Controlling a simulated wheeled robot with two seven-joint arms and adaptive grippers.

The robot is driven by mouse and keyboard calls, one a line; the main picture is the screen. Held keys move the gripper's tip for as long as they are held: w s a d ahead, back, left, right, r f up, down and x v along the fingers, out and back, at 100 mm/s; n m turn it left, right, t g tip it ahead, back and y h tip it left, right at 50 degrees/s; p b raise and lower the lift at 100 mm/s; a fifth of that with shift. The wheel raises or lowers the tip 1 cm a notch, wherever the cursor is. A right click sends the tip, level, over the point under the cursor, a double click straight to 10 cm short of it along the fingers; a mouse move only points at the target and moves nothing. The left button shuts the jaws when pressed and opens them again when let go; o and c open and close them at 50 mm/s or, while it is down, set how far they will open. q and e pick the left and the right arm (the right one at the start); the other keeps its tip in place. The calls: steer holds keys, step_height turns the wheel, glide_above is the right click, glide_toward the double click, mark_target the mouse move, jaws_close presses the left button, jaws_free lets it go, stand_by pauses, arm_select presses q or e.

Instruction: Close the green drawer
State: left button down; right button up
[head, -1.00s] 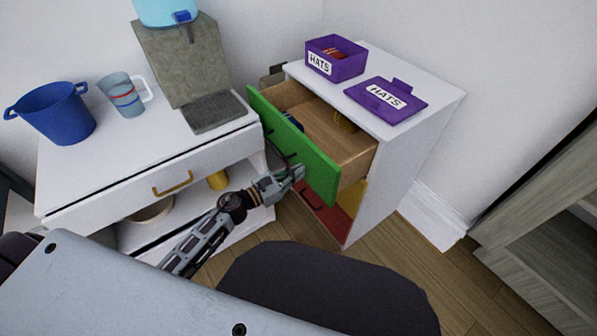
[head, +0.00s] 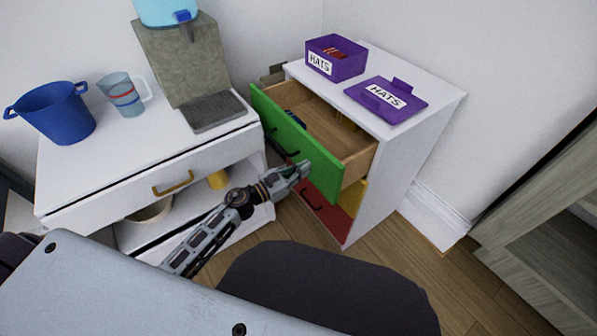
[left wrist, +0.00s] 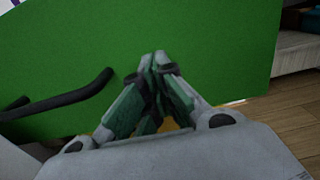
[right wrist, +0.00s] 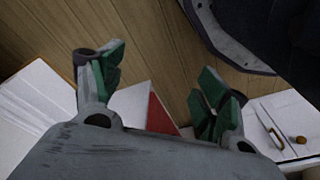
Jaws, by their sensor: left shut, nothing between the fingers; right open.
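The green drawer (head: 300,148) is pulled partly out of the white cabinet (head: 410,142). Its wooden inside shows, with dark blue and yellow things in it. A dark handle (head: 283,146) is on its green front. My left gripper (head: 303,170) is shut and empty, its fingertips at the green front, right of the handle; touching seems likely. In the left wrist view the closed fingertips (left wrist: 158,58) point at the green panel (left wrist: 205,45), with the dark handle (left wrist: 70,98) to their left. My right gripper (right wrist: 160,85) is open and empty; it shows only in the right wrist view, over the floor.
A purple HATS box (head: 336,58) and its purple lid (head: 386,100) are on the cabinet top. Red (head: 325,212) and yellow (head: 352,196) fronts lie below the green drawer. A white counter (head: 110,150) with a blue bucket (head: 56,112) and a cup stands at left.

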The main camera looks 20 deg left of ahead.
mark_target(337, 149)
arm_select(q)
steer(key=b+x, duration=0.1)
steer(key=x, duration=1.2)
steer(key=shift+w+d+b, duration=0.1)
steer(key=shift+w+b, duration=0.1)
steer(key=shift+b, duration=0.15)
steer(key=shift+w+d, duration=0.35)
steer(key=shift+r, duration=0.1)
arm_select(e)
steer(key=r, duration=0.2)
steer(key=a+r, duration=0.1)
steer(key=shift+w+r, duration=0.3)
steer(key=shift+r, duration=0.1)
arm_select(q)
steer(key=shift+w+r, duration=0.1)
arm_select(e)
steer(key=shift+s+f, duration=0.15)
